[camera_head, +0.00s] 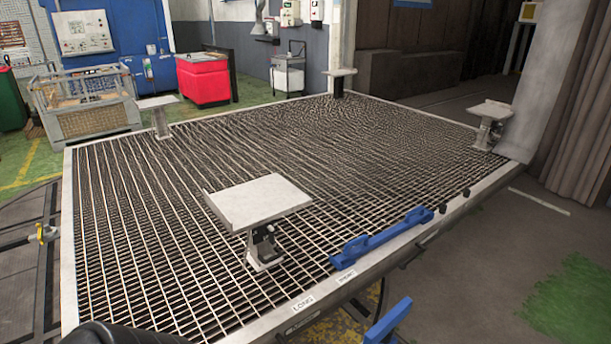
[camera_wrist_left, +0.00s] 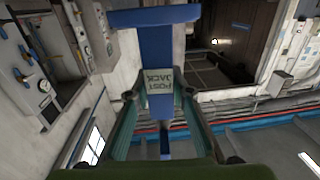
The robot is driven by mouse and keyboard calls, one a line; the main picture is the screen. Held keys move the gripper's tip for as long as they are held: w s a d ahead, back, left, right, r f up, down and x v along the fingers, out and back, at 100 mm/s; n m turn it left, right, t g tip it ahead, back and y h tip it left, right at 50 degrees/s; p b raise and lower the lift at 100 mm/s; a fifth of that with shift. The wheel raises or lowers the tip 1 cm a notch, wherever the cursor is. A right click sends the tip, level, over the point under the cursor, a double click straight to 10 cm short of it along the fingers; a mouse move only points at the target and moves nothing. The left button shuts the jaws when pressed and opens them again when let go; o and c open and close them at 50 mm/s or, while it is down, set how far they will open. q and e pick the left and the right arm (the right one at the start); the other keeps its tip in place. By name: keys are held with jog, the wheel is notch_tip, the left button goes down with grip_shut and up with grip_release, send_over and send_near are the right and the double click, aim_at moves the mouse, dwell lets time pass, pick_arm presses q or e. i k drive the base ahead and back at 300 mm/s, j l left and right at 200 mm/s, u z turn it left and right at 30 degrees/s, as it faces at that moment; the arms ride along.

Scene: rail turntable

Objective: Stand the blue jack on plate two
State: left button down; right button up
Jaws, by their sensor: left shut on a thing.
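The blue jack (camera_wrist_left: 158,48) shows in the left wrist view as a blue post with a wide crossbar and a pale label reading "POST JACK", upside down. My left gripper (camera_wrist_left: 160,100) is shut on it, with teal fingers on both sides of the post. In the head view a plate (camera_head: 258,202) on a short stand is nearest. Other plates stand at the back left (camera_head: 157,102), the back (camera_head: 340,72) and the right (camera_head: 492,110). I read no numbers on them. A blue piece (camera_head: 388,322) shows at the bottom edge; I cannot tell whether it is the held jack.
A blue bar (camera_head: 382,238) lies along the front edge of the grated platform (camera_head: 160,200), near labels "LONG" and "SHORT". A wire crate (camera_head: 88,105) and a red bin (camera_head: 204,80) stand behind. A pillar rises at the right. The middle grating is clear.

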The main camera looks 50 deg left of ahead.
aim_at(266, 205)
jog(key=i+u, duration=0.75)
jog(key=i, duration=0.2)
jog(key=i+l+u, duration=0.35)
jog(key=i+j+u, duration=0.1)
jog(key=i+u, duration=0.2)
jog(key=u, duration=0.15)
jog(key=i+u, duration=0.6)
jog(key=u, duration=0.25)
jog(key=i+l+u, duration=0.2)
jog(key=u, duration=0.25)
jog(key=i, duration=0.1)
